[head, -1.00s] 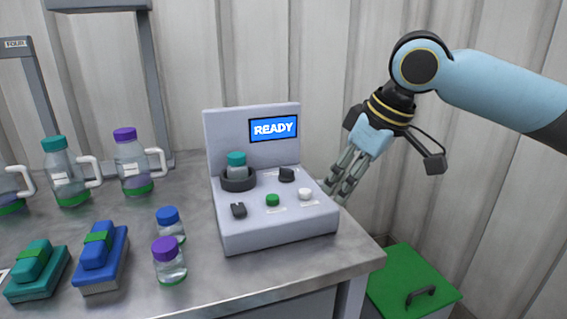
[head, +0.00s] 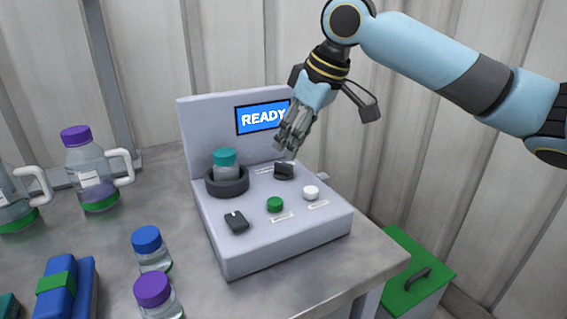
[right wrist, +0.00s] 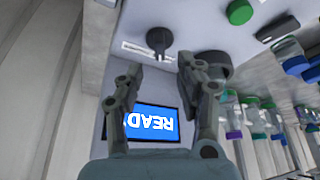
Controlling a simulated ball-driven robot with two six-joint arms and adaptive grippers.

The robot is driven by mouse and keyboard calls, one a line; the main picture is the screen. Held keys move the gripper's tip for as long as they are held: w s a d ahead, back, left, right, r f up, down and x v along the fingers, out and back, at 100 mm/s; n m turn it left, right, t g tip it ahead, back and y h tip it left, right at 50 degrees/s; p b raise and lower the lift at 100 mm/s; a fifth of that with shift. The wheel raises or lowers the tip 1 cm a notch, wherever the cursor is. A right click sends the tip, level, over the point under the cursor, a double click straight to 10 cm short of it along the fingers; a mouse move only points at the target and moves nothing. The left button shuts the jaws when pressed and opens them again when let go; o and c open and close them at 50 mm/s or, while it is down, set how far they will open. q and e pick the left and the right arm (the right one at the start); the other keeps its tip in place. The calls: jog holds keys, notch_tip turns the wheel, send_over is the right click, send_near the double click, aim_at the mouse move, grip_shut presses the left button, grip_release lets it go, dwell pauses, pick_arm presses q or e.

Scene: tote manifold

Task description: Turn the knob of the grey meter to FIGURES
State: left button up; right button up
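The grey meter (head: 290,240) stands on the metal table, its blue screen (head: 262,117) reading READY. A black knob (head: 285,171) sits on its sloped top below the screen; it also shows in the right wrist view (right wrist: 159,41), beside a white label strip. The lettering around it is too small to read. My right gripper (head: 286,148) hangs just above this knob, pointing down. In the right wrist view its fingers (right wrist: 163,68) are apart with nothing between them, and the knob lies beyond the tips. My left gripper is not in view.
The meter also carries a round holder (head: 228,186) with a teal-capped vial (head: 225,162), a second black control (head: 236,221), a green button (head: 275,204) and a white button (head: 311,192). Bottles stand to the left. A green bin (head: 415,268) is right of the table.

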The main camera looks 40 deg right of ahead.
aim_at(284, 164)
jog(key=x, duration=0.4)
jog(key=shift+w+f+b, duration=0.15)
jog(key=shift+f+b, duration=0.15)
jog(key=shift+b, duration=0.1)
jog(key=shift+w+f, duration=0.2)
jog(key=shift+f, duration=0.3)
jog(key=shift+c, duration=1)
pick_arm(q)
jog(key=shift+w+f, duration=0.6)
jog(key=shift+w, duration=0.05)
pick_arm(e)
jog(key=shift+s, duration=0.1)
grip_shut()
